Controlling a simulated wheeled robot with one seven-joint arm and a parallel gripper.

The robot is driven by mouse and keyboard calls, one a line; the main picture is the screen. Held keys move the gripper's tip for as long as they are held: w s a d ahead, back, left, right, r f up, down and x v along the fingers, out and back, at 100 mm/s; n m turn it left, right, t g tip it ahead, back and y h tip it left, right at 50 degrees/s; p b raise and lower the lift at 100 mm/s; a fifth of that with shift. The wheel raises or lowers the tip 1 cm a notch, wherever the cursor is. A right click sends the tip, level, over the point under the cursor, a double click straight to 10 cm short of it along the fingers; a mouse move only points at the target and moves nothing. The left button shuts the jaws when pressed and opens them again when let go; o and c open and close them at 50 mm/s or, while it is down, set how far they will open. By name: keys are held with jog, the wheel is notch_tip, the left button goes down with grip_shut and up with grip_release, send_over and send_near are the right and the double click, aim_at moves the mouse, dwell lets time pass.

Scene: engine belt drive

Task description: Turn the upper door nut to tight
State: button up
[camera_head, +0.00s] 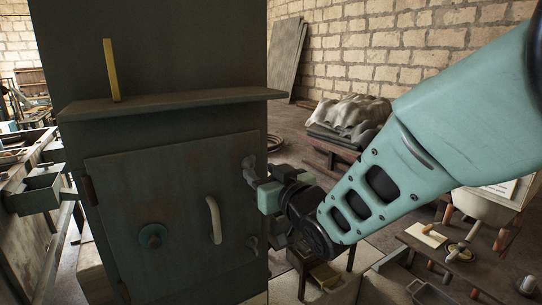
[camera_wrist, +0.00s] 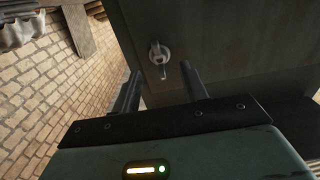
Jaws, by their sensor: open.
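A dark metal cabinet door (camera_head: 185,200) carries a light handle (camera_head: 214,220). The upper door nut (camera_head: 248,162) is a grey piece at the door's right edge, partly hidden by my gripper. A lower nut (camera_head: 253,243) sits below it on the same edge. My gripper (camera_head: 257,181) is beside the upper nut, coming from the right. In the wrist view my gripper (camera_wrist: 161,70) has its dark fingers apart, with a light metal nut (camera_wrist: 159,54) showing beyond and between the tips. Nothing is seen held. I cannot tell whether the fingers touch the nut.
A ledge (camera_head: 170,103) sticks out above the door, with a yellow upright bar (camera_head: 111,70) on it. A low table (camera_head: 470,262) with parts stands at the right. A bench with a drawer (camera_head: 42,188) is at the left.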

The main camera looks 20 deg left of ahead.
aim_at(252, 165)
jog(key=shift+p+x, duration=0.85)
jog(key=shift+x, duration=1.2)
grip_shut()
